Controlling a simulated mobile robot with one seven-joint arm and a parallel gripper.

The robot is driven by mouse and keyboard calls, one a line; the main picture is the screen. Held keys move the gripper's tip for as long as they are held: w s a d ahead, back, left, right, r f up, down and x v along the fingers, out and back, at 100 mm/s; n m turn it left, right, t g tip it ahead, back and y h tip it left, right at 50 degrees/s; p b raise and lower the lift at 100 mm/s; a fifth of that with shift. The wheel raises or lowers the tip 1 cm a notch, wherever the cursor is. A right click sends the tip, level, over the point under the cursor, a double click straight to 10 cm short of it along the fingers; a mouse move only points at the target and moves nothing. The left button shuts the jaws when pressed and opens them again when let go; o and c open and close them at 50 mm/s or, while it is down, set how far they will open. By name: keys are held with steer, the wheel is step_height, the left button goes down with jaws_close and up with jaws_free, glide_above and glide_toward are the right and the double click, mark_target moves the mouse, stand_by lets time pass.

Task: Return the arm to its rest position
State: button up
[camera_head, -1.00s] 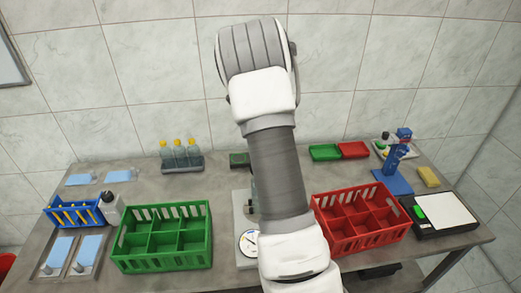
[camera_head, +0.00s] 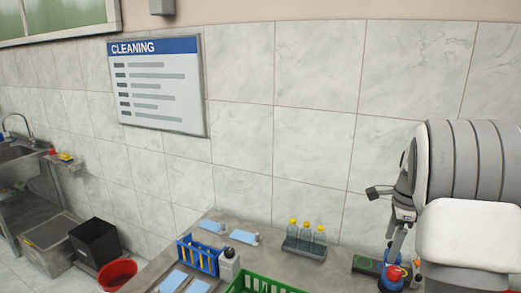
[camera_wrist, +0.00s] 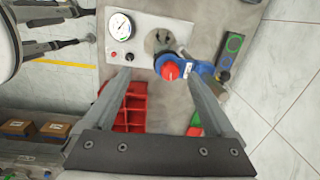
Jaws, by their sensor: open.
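My arm is at the right edge of the head view, raised in front of the tiled wall. My gripper (camera_wrist: 158,78) shows in the wrist view with its two fingers well apart and nothing held between them. Past the fingertips is a white panel (camera_wrist: 146,62) with a round dial gauge and a red button. A blue piece with a red top (camera_wrist: 168,70) stands at that panel, apart from the fingers as far as I can tell. The blue and red piece (camera_head: 392,277) also shows low in the head view, partly cut off.
The table's left end holds a green crate (camera_head: 262,285), a blue rack (camera_head: 199,256), a white bottle (camera_head: 229,265) and a rack of yellow-capped bottles (camera_head: 305,240). A red crate (camera_wrist: 131,105) lies below the panel in the wrist view. A red bucket (camera_head: 117,273) stands on the floor.

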steer(key=s+a+r+n+t+b, duration=0.2)
steer(key=s+a+r+n, duration=0.6)
steer(key=s+a+n, duration=0.3)
steer(key=s+a+f+n+t+b, duration=0.1)
steer(key=s+a+n, duration=0.3)
steer(key=s, duration=0.3)
steer(key=s+a+f+n+t+b, duration=0.1)
steer(key=s+a+f+n+b, duration=0.1)
steer(key=s+a+n, duration=0.3)
steer(key=s+n, duration=0.2)
steer(key=shift+s+a+t, duration=0.2)
steer(key=shift+s+t, duration=0.1)
steer(key=shift+d, duration=0.1)
